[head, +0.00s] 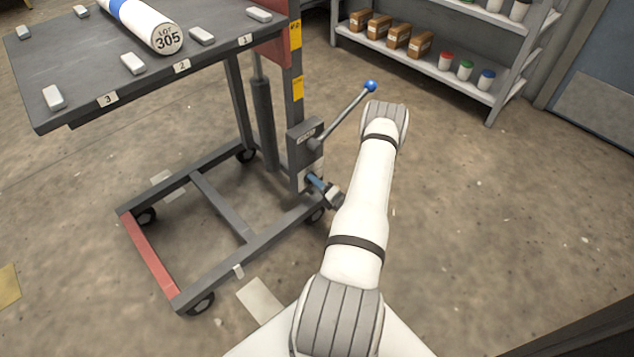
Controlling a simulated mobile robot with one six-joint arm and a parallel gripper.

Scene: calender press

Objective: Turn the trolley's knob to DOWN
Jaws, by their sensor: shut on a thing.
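The lift trolley (222,203) stands at left and centre, with a grey box (303,150) on its mast. The knob sits low on this box and is mostly hidden by my gripper, so its pointer and the DOWN mark cannot be read. My gripper (314,181) reaches in from the right, past the bent end of my arm, and is shut on the knob at the box's lower face. A lever (343,117) with a blue ball end rises from the box to the upper right, above my gripper and close to my arm.
The trolley's table (70,107) carries a white roll (143,22) marked LOT 305 and several light blocks. A shelf (420,66) with boxes and jars stands at the back right. A blue door (605,85) is at far right. The floor right of my arm is clear.

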